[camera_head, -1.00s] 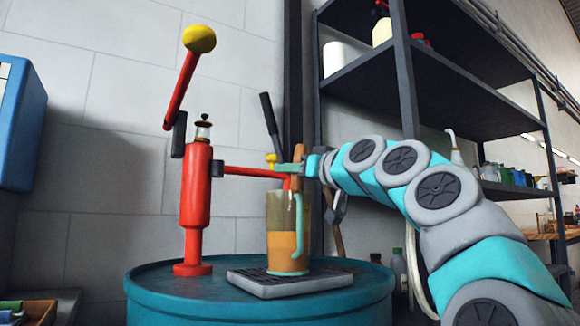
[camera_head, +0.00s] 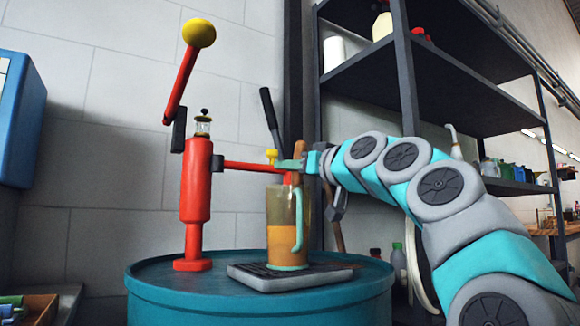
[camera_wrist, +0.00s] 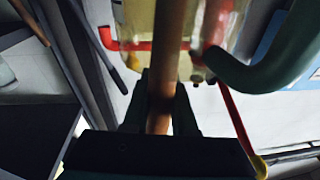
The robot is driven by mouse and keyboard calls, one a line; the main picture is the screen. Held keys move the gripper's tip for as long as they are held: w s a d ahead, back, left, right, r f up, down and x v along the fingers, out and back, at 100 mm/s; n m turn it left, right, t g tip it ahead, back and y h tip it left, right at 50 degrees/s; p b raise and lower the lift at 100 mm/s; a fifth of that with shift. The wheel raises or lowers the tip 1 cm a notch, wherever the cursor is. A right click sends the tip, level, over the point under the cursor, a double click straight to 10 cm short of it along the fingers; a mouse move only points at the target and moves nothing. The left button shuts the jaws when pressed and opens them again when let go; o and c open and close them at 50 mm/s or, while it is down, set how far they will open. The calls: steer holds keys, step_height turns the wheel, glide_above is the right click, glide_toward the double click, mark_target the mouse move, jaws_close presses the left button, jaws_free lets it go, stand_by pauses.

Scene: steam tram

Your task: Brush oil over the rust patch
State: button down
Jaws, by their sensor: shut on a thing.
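My gripper (camera_head: 292,164) is shut on a slim wooden handle (camera_head: 298,150), which looks like the brush's. The handle stands nearly upright above a clear jug (camera_head: 276,205) with amber oil (camera_head: 282,245) and a green side handle (camera_head: 299,225). In the wrist view the wooden handle (camera_wrist: 166,50) passes between my fingers (camera_wrist: 160,105) towards the jug (camera_wrist: 140,20), whose green handle (camera_wrist: 275,65) is close by. The bristles cannot be made out. I see no rust patch in either view.
The jug stands on a dark drip grid (camera_head: 290,277) on a blue drum (camera_head: 260,302). A red pump (camera_head: 195,205) with a yellow-knobbed lever (camera_head: 199,33) stands left, its red spout reaching towards the jug. Dark shelving (camera_head: 408,75) is behind my arm; a blue cabinet (camera_head: 20,120) hangs left.

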steer(key=shift+f, duration=0.45)
stand_by(0.7)
steer(key=shift+r, duration=0.1)
step_height(320, 180, up, 20)
steer(key=p, duration=1.7)
stand_by(0.4)
stand_by(0.5)
